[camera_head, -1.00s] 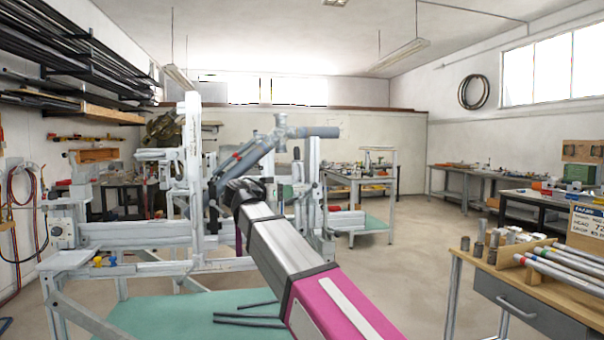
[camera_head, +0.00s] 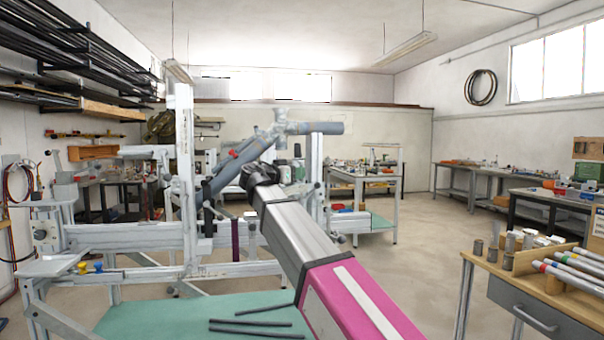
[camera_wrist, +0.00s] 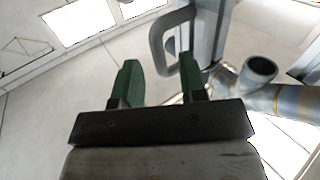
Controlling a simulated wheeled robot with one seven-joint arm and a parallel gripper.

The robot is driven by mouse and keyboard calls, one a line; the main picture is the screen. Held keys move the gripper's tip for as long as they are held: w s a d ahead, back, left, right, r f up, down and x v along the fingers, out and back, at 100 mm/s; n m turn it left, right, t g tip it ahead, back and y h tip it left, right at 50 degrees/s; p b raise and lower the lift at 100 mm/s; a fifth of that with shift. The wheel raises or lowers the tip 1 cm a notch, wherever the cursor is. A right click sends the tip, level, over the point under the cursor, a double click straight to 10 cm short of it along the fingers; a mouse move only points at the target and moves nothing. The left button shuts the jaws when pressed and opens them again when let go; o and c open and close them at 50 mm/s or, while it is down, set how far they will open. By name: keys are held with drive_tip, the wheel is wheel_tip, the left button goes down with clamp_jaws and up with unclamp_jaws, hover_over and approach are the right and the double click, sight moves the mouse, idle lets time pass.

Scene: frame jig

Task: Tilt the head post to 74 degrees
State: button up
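The frame jig (camera_head: 130,237) stands at left centre in the head view, with a tall pale upright (camera_head: 185,180) and a sloping blue-grey tube (camera_head: 225,175). A tube joint with a short cross tube (camera_head: 318,128) sits at its top; an open-ended tube joint (camera_wrist: 262,70) also shows at right in the wrist view. My gripper (camera_wrist: 160,85) has two green fingers standing apart. A grey loop handle (camera_wrist: 158,45) on a grey post (camera_wrist: 208,35) lies beyond the fingers, near the right one; I cannot tell whether they touch. My arm hides the gripper in the head view.
A wooden bench (camera_head: 478,262) with metal cylinders and coloured tubes stands at right, with a partly cut-off sign (camera_head: 598,226). Dark rods (camera_head: 250,323) lie on the green shelf (camera_head: 160,315) below the jig. Open floor (camera_head: 410,270) lies between jig and bench.

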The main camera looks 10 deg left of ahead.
drive_tip(key=shift+x, duration=1.65)
clamp_jaws()
drive_tip(key=a, duration=0.1)
drive_tip(key=s+a+n+t, duration=0.1)
drive_tip(key=a, duration=0.1)
drive_tip(key=a+f+t+h, duration=0.1)
drive_tip(key=a, duration=0.1)
drive_tip(key=shift+s+n, duration=0.3)
drive_tip(key=shift+s, duration=0.05)
unclamp_jaws()
drive_tip(key=shift+a, duration=0.1)
